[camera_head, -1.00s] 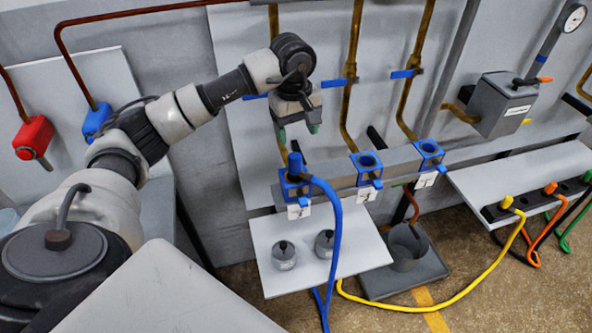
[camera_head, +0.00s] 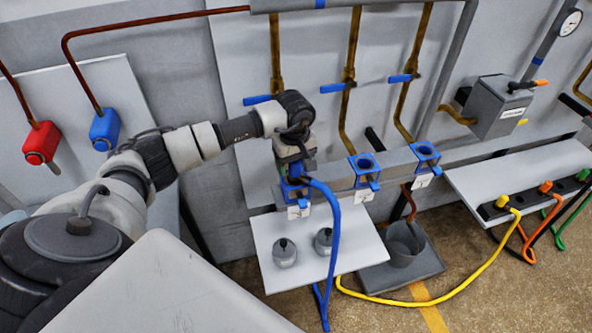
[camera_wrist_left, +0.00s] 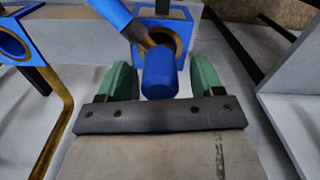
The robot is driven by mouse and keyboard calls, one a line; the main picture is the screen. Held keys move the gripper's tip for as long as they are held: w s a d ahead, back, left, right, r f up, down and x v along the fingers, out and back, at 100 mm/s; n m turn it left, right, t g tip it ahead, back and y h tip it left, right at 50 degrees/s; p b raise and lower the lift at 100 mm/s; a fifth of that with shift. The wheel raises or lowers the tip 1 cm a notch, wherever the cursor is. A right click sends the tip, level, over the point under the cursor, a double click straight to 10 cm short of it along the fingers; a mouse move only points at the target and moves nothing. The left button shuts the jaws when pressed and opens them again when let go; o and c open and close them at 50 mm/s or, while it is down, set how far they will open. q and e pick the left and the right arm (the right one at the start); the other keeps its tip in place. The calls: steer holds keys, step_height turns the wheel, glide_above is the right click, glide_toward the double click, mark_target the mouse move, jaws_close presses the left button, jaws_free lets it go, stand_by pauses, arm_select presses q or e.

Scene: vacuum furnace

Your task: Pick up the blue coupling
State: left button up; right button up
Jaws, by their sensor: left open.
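The blue coupling (camera_wrist_left: 159,74) is the blue end piece of the blue hose, in front of a blue socket with a round opening in the left wrist view. My left gripper (camera_wrist_left: 162,84) is open, with one green fingertip on each side of the coupling and a small gap at both sides. In the head view my left gripper (camera_head: 294,160) is over the leftmost socket on the grey rail and hides most of the coupling. The blue hose (camera_head: 334,235) hangs from there past the shelf. My right gripper is not in view.
Two more blue sockets (camera_head: 366,164) sit along the rail to the right. Brass pipes with blue handles (camera_head: 333,87) stand behind. A yellow hose (camera_head: 470,275) crosses the floor.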

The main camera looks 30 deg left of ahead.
arm_select(q)
steer(key=c, duration=1.2)
steer(key=shift+o, duration=0.2)
steer(key=shift+r, duration=0.15)
